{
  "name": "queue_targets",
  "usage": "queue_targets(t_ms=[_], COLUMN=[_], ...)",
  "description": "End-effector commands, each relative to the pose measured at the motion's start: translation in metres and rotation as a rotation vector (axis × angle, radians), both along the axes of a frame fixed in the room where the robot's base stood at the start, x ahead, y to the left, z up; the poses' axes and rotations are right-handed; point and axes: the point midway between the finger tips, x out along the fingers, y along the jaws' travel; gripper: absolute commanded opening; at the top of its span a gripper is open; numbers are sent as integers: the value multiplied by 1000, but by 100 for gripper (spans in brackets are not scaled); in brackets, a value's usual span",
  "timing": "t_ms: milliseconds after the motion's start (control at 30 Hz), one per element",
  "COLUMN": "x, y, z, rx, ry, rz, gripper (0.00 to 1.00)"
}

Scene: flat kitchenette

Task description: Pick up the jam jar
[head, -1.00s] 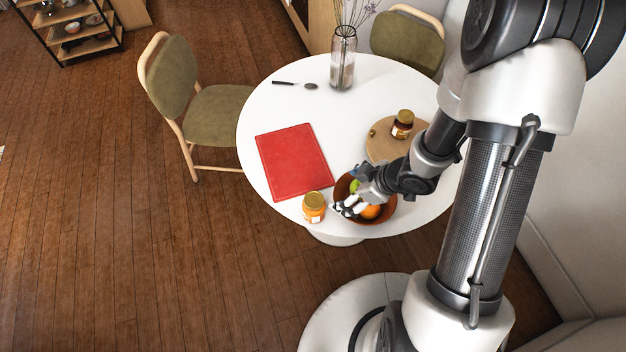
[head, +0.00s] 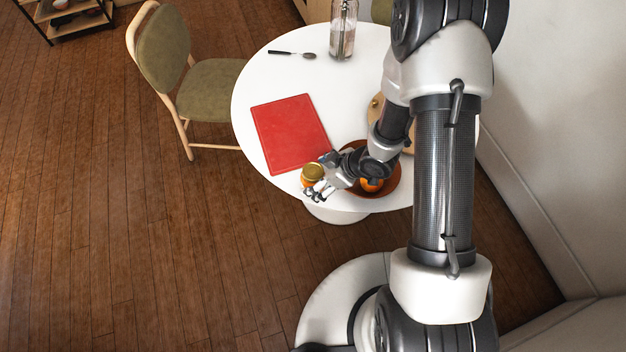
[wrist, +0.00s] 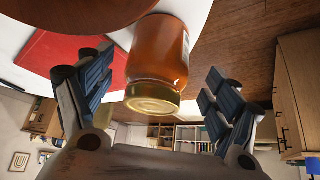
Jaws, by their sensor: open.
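A jar with orange contents and a gold lid (head: 312,172) stands at the table's near edge, left of the bowl. My gripper (head: 317,189) is right at this jar in the head view, partly covering its lower part. In the wrist view the orange jar (wrist: 158,50) lies between my two open fingers (wrist: 160,68), lid towards the palm. A gap shows between the jar and the right finger; the left finger is closer to it. I cannot read a label, so I cannot tell whether this is the jam jar.
A brown bowl (head: 388,188) with an orange fruit (head: 371,185) is just right of my gripper. A red board (head: 290,133) lies behind the jar. My arm covers most of a round wooden board (head: 376,106).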

Motion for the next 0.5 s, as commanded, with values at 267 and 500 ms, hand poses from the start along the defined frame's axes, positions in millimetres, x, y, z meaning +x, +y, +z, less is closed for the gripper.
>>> queue_targets(t_ms=[267,500], x=[9,12], y=[13,17], z=[-39,-44], rx=[-1,0], ry=[1,2], rz=[3,0], gripper=[83,83])
